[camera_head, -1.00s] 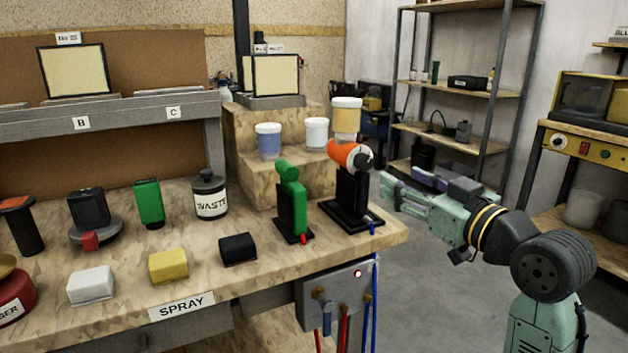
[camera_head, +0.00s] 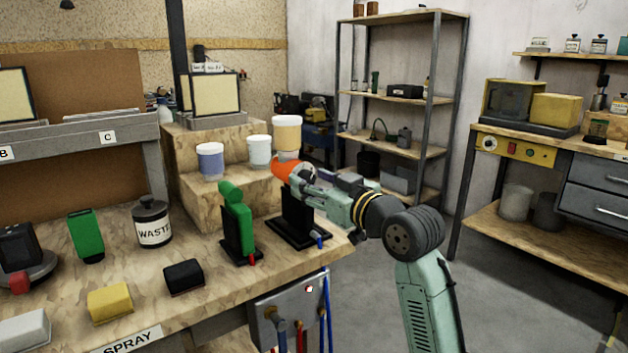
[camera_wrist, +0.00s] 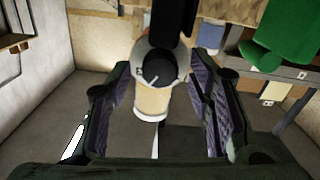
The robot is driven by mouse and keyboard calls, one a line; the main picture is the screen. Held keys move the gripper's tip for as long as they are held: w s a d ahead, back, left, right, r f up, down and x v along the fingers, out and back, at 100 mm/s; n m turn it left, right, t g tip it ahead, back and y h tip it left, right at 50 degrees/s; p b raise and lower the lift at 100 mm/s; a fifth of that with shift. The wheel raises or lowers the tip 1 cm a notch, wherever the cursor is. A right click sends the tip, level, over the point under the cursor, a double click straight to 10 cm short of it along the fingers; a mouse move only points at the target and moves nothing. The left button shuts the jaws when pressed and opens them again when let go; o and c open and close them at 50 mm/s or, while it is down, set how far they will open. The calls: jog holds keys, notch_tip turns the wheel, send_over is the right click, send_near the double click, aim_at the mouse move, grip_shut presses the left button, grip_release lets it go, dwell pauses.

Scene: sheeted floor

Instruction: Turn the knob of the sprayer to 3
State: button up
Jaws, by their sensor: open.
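The orange sprayer (camera_head: 282,169) sits on a black stand (camera_head: 297,222) near the bench's right end, with a yellow-banded cup (camera_head: 286,134) on top. Its dark round knob (camera_wrist: 160,68) faces the wrist camera and has a white pointer line; I cannot read any number beside it. My gripper (camera_wrist: 160,78) is open, its purple-padded fingers on either side of the knob in that picture. I cannot tell how far apart in depth they are. In the head view, my gripper (camera_head: 303,179) overlaps the sprayer's right end and hides the knob.
A green sprayer (camera_head: 236,225) stands just left of the orange one; it shows at the wrist view's upper right (camera_wrist: 283,35). Two cups stand on the wooden step (camera_head: 225,195) behind. A hose panel (camera_head: 290,310) hangs under the bench edge. Open floor lies right.

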jog(key=shift+c, duration=0.3)
grip_shut()
dwell(0.4)
jog(key=shift+m, duration=0.3)
jog(key=shift+r+m+p, duration=0.1)
jog(key=shift+m+p, duration=1.05)
jog(key=shift+m, duration=0.05)
jog(key=shift+m+p, duration=1.05)
jog(key=shift+m, duration=0.35)
jog(key=shift+o, duration=0.3)
grip_release()
